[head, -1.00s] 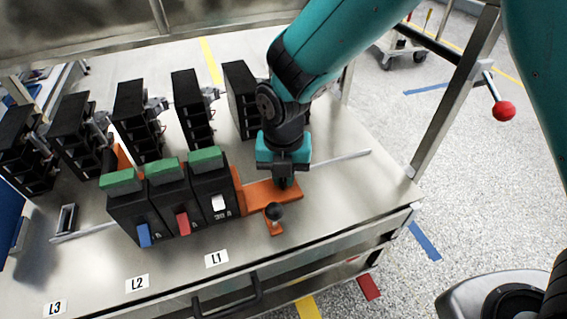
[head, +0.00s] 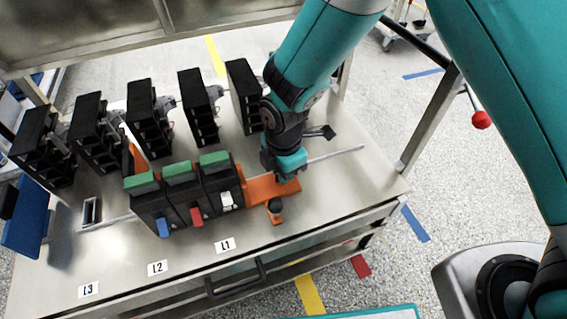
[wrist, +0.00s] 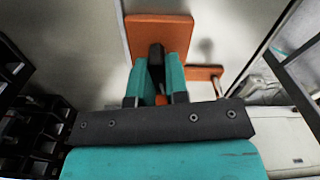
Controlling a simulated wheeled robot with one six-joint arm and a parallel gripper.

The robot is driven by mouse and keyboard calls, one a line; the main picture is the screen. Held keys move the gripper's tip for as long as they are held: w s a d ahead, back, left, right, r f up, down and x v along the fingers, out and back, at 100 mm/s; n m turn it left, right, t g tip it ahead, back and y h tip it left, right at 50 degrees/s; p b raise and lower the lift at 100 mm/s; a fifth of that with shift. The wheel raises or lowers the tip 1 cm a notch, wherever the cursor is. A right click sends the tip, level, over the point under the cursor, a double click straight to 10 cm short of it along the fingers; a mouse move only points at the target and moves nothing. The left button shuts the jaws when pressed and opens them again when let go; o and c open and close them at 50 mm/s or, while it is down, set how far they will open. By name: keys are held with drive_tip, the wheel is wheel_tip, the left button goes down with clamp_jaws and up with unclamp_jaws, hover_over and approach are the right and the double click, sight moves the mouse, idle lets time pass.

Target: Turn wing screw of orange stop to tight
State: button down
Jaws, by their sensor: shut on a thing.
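The orange stop (head: 260,192) lies on the metal bench top against the right side of the breaker row. It also shows in the wrist view (wrist: 150,28). Its dark wing screw (wrist: 156,58) stands between my fingertips, partly covered by them. In the head view my wrist and fingers hide the screw. My gripper (head: 287,179) points down over the stop's right part and is shut on the wing screw, seen also in the wrist view (wrist: 158,76). How tight the screw is cannot be told.
Three black breakers with green tops (head: 178,172) stand just left of the stop. A small black knob (head: 275,205) on an orange tab is in front of my gripper. Several black units (head: 148,118) line the back. The bench's right part is clear.

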drive_tip(key=m+p, duration=0.2)
drive_tip(key=m, duration=0.3)
drive_tip(key=shift+r+m+p, duration=0.15)
drive_tip(key=shift+m+p, duration=0.15)
drive_tip(key=m+p, duration=0.1)
drive_tip(key=m, duration=0.3)
drive_tip(key=m+p, duration=0.2)
drive_tip(key=m, duration=0.3)
drive_tip(key=shift+m, duration=0.4)
drive_tip(key=m+p, duration=0.1)
drive_tip(key=m, duration=0.3)
drive_tip(key=shift+m, duration=0.4)
drive_tip(key=c, duration=1.1)
unclamp_jaws()
